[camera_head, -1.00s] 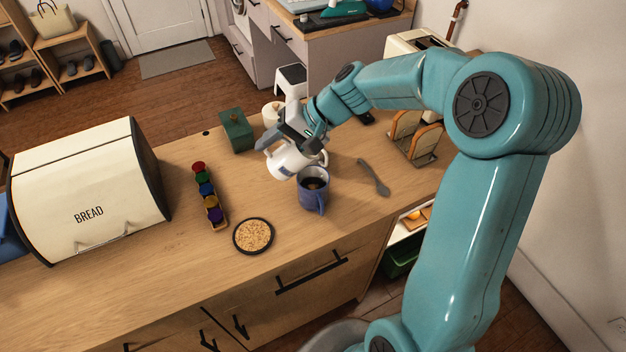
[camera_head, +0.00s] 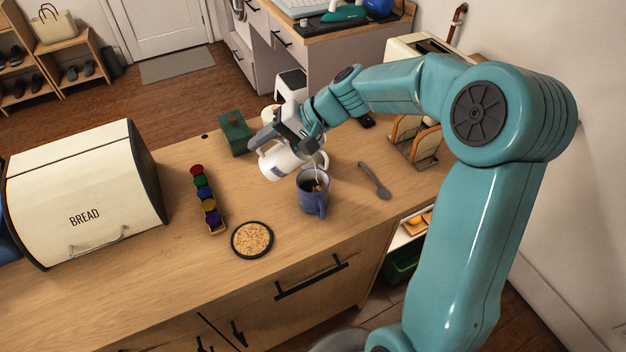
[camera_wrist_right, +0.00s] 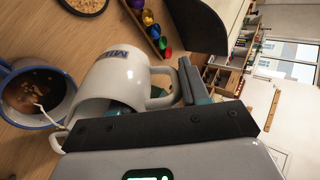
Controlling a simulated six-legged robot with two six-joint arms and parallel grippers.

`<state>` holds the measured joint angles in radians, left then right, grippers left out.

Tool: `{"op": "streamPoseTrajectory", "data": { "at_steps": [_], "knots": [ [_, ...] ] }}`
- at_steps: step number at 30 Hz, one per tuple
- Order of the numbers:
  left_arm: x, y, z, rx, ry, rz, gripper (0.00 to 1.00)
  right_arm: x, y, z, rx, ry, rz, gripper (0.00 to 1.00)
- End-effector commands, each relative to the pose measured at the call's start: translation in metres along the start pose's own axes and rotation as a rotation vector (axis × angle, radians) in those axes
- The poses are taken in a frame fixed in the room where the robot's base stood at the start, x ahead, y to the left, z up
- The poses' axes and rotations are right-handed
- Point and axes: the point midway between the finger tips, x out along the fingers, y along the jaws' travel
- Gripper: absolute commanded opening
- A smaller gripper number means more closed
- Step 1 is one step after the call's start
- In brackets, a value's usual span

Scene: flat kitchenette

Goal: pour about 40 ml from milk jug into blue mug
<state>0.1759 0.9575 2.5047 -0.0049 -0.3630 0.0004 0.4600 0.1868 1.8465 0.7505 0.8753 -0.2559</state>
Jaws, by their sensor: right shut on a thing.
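The white milk jug (camera_head: 277,163) is tilted over the blue mug (camera_head: 313,196) on the counter. In the right wrist view the jug (camera_wrist_right: 118,77) lies on its side, with lettering on its wall and its mouth towards the mug (camera_wrist_right: 62,116). A thin white stream runs into the dark drink in the mug, where pale patches float. The mug stands upright. My right gripper (camera_head: 283,137) is shut on the jug; in the wrist view its dark fingers (camera_wrist_right: 188,82) are at the jug's handle. My left gripper is not in view.
A grey spoon (camera_head: 374,181) lies right of the mug. A round cork coaster (camera_head: 252,239), a rack of coloured capsules (camera_head: 206,196) and a bread bin (camera_head: 85,195) are to the left. A green box (camera_head: 236,133) and a toast rack (camera_head: 424,147) stand farther back.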

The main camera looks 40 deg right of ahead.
Motion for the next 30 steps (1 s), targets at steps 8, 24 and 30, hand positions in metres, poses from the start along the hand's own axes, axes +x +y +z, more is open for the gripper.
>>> {"op": "streamPoseTrajectory", "data": {
  "at_steps": [8, 24, 30],
  "knots": [
    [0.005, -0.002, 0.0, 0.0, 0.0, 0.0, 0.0, 0.004, -0.002, -0.002, 0.0, 0.001, -0.016, 0.0],
    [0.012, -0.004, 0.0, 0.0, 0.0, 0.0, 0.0, 0.009, -0.006, -0.002, 0.001, 0.0, -0.047, 0.0],
    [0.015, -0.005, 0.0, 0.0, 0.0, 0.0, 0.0, 0.009, -0.006, 0.0, 0.0, 0.0, -0.06, 0.0]
  ]
}}
